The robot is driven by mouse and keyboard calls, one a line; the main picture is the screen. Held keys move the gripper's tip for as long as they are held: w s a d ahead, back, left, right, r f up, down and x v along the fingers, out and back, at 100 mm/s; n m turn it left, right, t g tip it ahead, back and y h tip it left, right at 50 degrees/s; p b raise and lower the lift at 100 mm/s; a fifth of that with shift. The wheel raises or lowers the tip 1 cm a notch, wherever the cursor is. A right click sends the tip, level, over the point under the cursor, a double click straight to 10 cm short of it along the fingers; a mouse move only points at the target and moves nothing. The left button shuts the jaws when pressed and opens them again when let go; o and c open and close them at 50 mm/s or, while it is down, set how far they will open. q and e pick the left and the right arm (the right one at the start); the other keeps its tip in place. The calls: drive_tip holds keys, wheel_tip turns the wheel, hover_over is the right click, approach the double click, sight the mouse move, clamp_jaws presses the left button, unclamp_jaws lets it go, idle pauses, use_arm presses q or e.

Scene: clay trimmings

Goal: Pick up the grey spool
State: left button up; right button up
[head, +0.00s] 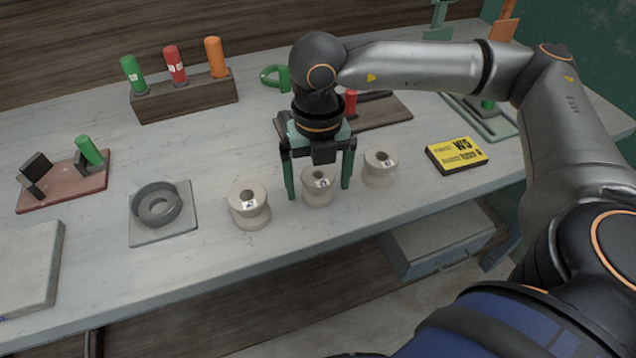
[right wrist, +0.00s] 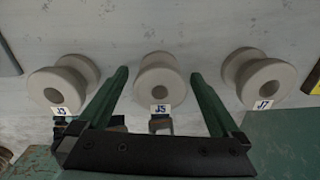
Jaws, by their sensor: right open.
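Three pale grey spools of like shape stand in a row near the table's front edge: a left one (head: 249,212), a middle one (head: 317,197) and a right one (head: 379,172). Each bears a small white label. In the right wrist view the middle spool (right wrist: 160,88) reads J5, the left one (right wrist: 55,93) J3 and the right one (right wrist: 266,80) J7. My right gripper (head: 318,190) points down, open, with one green finger on each side of the middle spool. In the right wrist view its fingers (right wrist: 160,73) stand apart from that spool. My left gripper is not in view.
A yellow box (head: 457,154) lies right of the spools. A grey ring on a square plate (head: 183,233) lies left. A wooden rack (head: 190,98) with green, red and orange handles stands behind. A dark board (head: 389,112) lies behind my right gripper.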

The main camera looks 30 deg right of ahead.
clamp_jaws()
idle(0.8)
